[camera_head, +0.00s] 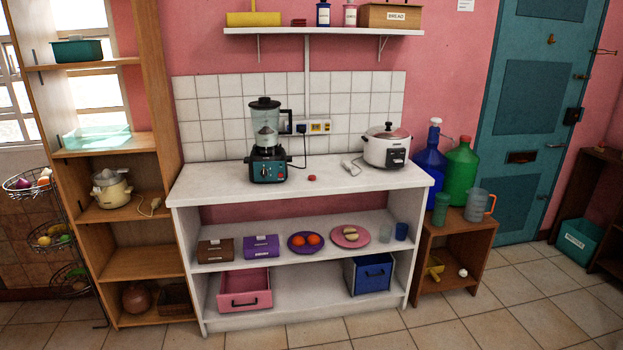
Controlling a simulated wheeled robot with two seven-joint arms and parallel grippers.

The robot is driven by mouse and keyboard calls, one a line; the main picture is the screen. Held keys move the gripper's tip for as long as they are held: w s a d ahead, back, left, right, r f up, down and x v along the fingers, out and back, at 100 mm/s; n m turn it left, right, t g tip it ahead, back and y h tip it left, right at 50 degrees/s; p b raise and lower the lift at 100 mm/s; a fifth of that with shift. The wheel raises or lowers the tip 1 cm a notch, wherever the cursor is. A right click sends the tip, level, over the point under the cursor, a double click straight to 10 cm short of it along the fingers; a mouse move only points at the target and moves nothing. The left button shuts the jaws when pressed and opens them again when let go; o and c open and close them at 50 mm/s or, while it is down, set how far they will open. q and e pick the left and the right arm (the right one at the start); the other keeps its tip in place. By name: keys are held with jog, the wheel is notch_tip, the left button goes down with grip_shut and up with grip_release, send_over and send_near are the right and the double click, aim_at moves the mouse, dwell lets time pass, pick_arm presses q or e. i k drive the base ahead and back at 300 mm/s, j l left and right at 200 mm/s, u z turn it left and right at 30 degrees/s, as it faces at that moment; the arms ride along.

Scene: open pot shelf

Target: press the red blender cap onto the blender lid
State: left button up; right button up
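The red blender cap (312,178) lies on the white counter top (230,190), just right of the blender and apart from it. The blender (266,140) stands upright on the left half of the counter, with a dark teal base and a clear jar. Its dark lid (264,103) sits on top of the jar. I cannot make out details of the lid's opening at this size. Neither of my grippers shows in the view.
A white rice cooker (386,147) stands at the counter's right end, with a pale plug or handle (351,167) beside it. A wall shelf (324,31) hangs above. A cord runs from the blender to the wall socket. The counter's front middle is clear.

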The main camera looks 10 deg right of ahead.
aim_at(263, 103)
jog(key=i+l, duration=0.15)
jog(key=i, duration=0.75)
jog(key=i+l, duration=0.1)
jog(key=i, duration=0.85)
jog(key=i+l, duration=0.15)
jog(key=i, duration=0.75)
